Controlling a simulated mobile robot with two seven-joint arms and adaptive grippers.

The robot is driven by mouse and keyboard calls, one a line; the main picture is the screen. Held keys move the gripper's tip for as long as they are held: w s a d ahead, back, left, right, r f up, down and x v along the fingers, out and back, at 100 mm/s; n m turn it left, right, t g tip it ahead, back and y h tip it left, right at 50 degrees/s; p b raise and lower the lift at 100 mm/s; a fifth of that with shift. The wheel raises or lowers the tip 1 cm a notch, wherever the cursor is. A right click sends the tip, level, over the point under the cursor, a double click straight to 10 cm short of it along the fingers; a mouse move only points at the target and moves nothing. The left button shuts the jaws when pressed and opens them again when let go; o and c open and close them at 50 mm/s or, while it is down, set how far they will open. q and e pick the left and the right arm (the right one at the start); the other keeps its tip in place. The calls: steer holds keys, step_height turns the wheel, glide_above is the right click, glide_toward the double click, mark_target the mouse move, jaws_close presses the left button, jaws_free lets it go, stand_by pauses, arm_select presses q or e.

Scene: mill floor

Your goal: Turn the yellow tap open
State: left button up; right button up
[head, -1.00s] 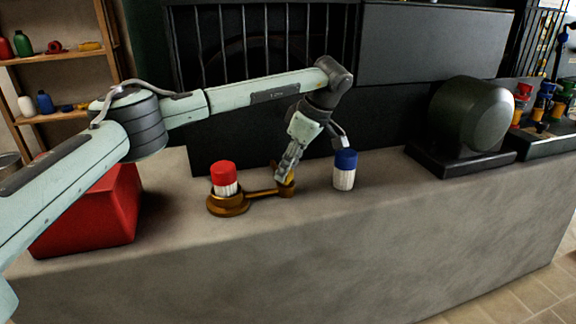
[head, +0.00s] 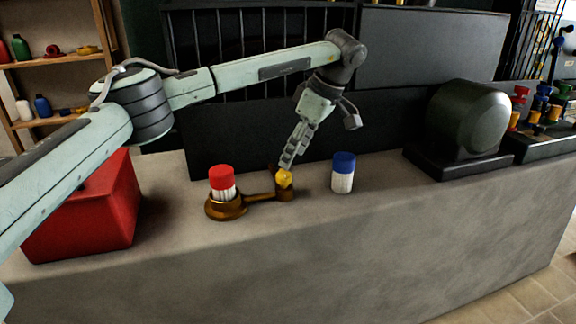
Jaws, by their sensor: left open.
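The yellow tap (head: 284,179) is a small rounded knob on a brown-gold upright fitting on the counter. A bar joins that fitting to a round brown-gold base (head: 226,208) at its left. My left gripper (head: 319,143) is open and empty, above and slightly right of the tap. One long finger reaches down to just above the knob; I cannot tell whether it touches. The other finger is spread out to the right. My right gripper is not in view.
A red-capped white bottle (head: 222,183) stands on the round base. A blue-capped white bottle (head: 343,173) stands right of the tap. A red box (head: 85,215) is at the left, a dark motor-like housing (head: 468,118) at the right. The grey counter (head: 330,245) is clear in front.

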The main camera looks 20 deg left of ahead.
arm_select(q)
steer(key=v, duration=0.6)
